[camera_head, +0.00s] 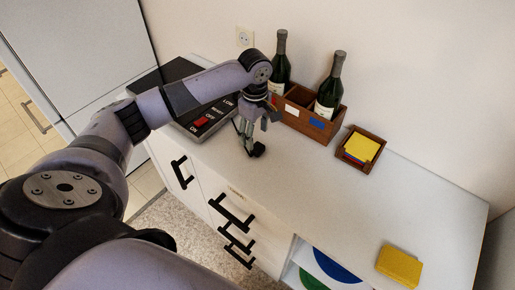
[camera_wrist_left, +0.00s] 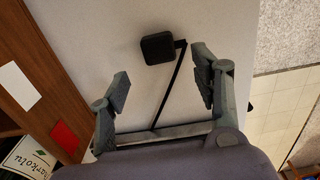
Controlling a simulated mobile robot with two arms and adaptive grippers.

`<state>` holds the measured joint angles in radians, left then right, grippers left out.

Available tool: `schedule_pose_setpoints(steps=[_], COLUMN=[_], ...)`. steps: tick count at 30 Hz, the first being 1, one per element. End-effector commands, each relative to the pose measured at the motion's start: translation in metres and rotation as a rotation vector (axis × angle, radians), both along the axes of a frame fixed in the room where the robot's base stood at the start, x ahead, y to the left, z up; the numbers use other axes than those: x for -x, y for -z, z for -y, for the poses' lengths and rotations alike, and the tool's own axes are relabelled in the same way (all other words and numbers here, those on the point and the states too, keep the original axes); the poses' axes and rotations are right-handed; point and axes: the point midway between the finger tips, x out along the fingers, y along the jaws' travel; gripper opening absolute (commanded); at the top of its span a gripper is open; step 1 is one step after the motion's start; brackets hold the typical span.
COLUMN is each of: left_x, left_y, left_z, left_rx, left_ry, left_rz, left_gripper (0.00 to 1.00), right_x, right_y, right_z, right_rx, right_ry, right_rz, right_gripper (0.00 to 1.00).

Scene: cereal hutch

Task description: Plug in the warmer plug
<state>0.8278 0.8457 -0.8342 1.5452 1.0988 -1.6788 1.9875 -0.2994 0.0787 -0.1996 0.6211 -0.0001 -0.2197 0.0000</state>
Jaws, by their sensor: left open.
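The warmer (camera_head: 203,122) is a dark flat unit with a red switch and the labels LOW, READY, OFF and ON, at the back left of the counter. A small black block (camera_wrist_left: 157,48), which looks like the plug, lies on the white counter. It also shows in the head view (camera_head: 258,150). A thin black strip (camera_wrist_left: 170,88), perhaps its cord, runs from it toward my gripper. My left gripper (camera_wrist_left: 161,72) is open above the counter, with the block just beyond its fingertips. It also shows in the head view (camera_head: 247,138). The wall socket (camera_head: 244,37) is behind my arm.
A wooden crate (camera_head: 318,128) with two dark bottles (camera_head: 330,92) stands close to the right of my left gripper. A small wooden box (camera_head: 351,156) holds yellow notes. A yellow sponge (camera_head: 399,267) lies at the right. The counter between (camera_head: 345,205) is clear.

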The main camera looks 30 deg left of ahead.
Motion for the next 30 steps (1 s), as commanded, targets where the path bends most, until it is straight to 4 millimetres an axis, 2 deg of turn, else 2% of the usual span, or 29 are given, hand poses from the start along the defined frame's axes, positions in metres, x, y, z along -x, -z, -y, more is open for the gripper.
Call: schedule_pose_setpoints(steps=[7,15,18,29,30], left_x=[0.000,0.001,0.000,0.000,0.000], left_y=[0.004,0.042,0.050,0.052,0.052], left_z=[0.001,0.003,0.003,0.003,0.003], left_rx=[0.000,0.000,-0.001,0.000,-0.001], left_ry=[0.000,0.000,0.001,0.001,0.001], left_rz=[-0.002,-0.003,-0.001,0.000,0.000], left_gripper=[0.58,0.58,0.58,0.58,0.56], right_x=[0.003,0.003,0.003,0.002,0.002], right_y=[-0.001,-0.008,-0.009,-0.008,-0.008], right_z=[0.001,0.001,0.002,0.002,0.002], right_rx=[0.001,0.002,0.002,0.002,0.002], right_ry=[-0.001,-0.001,-0.002,-0.002,-0.002], right_rz=[-0.005,-0.005,-0.005,-0.004,-0.004], right_gripper=[0.40,0.40,0.40,0.40,0.40])
